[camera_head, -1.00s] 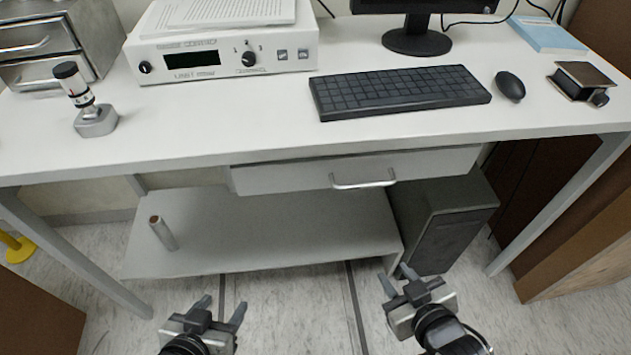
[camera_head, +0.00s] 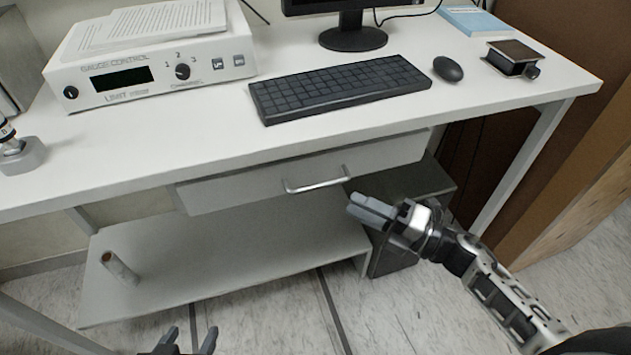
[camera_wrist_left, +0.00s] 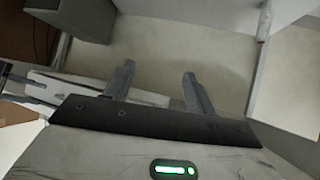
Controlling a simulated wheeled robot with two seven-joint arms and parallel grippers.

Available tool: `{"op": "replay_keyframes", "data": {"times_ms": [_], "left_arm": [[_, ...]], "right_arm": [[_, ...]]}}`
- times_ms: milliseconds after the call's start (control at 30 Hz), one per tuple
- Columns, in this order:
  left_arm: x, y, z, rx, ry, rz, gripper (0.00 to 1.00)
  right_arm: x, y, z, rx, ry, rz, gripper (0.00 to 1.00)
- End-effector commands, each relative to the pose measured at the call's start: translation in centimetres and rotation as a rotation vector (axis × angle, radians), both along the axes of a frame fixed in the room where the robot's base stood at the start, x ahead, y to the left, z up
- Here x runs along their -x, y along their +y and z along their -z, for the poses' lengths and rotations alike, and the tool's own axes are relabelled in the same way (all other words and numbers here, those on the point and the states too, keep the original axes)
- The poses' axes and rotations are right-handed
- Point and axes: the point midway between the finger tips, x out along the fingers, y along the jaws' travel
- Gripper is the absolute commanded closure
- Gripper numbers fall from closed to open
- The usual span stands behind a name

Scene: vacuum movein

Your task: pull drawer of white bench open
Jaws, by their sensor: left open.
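The white bench (camera_head: 200,158) has a drawer (camera_head: 235,190) under its top, which looks shut. A silver bar handle (camera_head: 318,184) is on the drawer front. My right gripper (camera_head: 357,207) is just below and right of the handle, apart from it in the picture. Its fingers overlap from this angle, so I cannot tell their gap. My left gripper (camera_head: 190,340) is low at the bottom edge, open and empty, away from the drawer. It also shows open in the left wrist view (camera_wrist_left: 158,72).
A dark box (camera_head: 405,190) stands under the bench, behind my right gripper. A lower shelf (camera_head: 220,250) holds a small cylinder (camera_head: 120,268). A keyboard (camera_head: 340,88), mouse (camera_head: 447,69) and gauge controller (camera_head: 150,70) are on the bench top. A brown cabinet (camera_head: 560,180) is at the right.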

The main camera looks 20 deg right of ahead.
Motion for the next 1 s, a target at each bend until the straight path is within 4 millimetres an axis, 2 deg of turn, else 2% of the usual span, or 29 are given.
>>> {"op": "replay_keyframes", "data": {"times_ms": [200,400,600,900,1000], "left_arm": [[0.3,0.2,-0.1,-0.017,0.015,0.005,0.45],[0.1,0.3,-0.3,-0.022,0.013,0.005,0.45],[-0.1,0.4,-0.5,-0.022,0.005,0.004,0.45],[-0.3,0.3,-0.6,-0.016,0.002,-0.003,0.45],[-0.3,0.2,-0.6,-0.012,0.002,-0.005,0.45]], "right_arm": [[-3.3,3.6,-1.0,-0.004,-0.002,0.000,0.69],[-5.5,6.0,-1.2,-0.003,0.000,0.001,0.69],[-6.4,7.0,-1.3,-0.002,0.002,0.002,0.69],[-6.5,7.1,-1.2,-0.002,0.003,0.002,0.69],[-6.5,7.1,-1.2,-0.002,0.003,0.002,0.97]]}}
